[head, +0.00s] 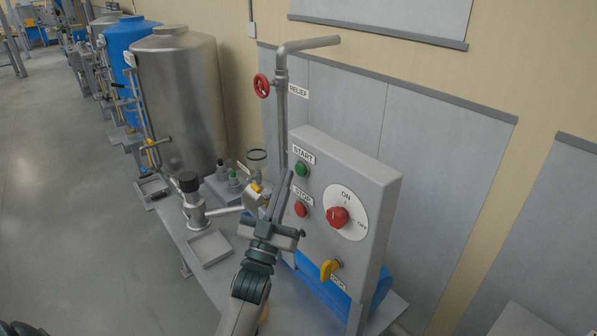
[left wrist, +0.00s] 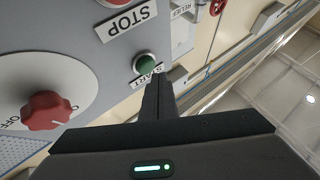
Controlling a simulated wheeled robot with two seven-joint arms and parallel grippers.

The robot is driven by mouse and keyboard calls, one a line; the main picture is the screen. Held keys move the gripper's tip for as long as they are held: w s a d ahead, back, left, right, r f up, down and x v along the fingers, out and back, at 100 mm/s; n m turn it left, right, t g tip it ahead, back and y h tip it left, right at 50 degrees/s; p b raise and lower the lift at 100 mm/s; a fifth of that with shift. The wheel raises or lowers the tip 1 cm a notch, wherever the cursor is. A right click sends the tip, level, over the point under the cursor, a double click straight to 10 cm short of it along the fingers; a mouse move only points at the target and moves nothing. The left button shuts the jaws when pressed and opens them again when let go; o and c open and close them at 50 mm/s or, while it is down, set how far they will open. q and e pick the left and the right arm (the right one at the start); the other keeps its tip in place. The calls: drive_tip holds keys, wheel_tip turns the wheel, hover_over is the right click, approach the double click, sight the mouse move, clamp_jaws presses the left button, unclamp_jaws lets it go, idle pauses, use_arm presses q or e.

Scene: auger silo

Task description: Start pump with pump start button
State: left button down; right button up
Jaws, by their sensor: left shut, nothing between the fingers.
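The grey control box (head: 368,182) stands at the right of the head view. Its green button (head: 301,170), under the START label (head: 303,155), is at the upper left of the face. The red button (head: 300,209) sits below it by the STOP label. My left gripper (head: 287,178) is shut and empty, just left of the box face, with its tips near the green button. In the left wrist view the shut fingers (left wrist: 156,82) point at the green button (left wrist: 145,64) and look very close to it. Contact cannot be told. My right gripper is not in view.
A red rotary knob (head: 338,217) and a yellow handle (head: 330,268) are on the same box face. A pipe with a red handwheel (head: 261,86) rises behind the box. A metal tray (head: 209,249) lies to the left. Open floor (head: 60,200) is at far left.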

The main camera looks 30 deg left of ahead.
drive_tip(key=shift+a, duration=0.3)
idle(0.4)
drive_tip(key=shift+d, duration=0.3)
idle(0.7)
use_arm(q)
drive_tip(key=shift+w+d, duration=0.1)
drive_tip(key=shift+w, duration=0.1)
drive_tip(key=shift+w+d, duration=0.1)
drive_tip(key=shift+w, duration=0.15)
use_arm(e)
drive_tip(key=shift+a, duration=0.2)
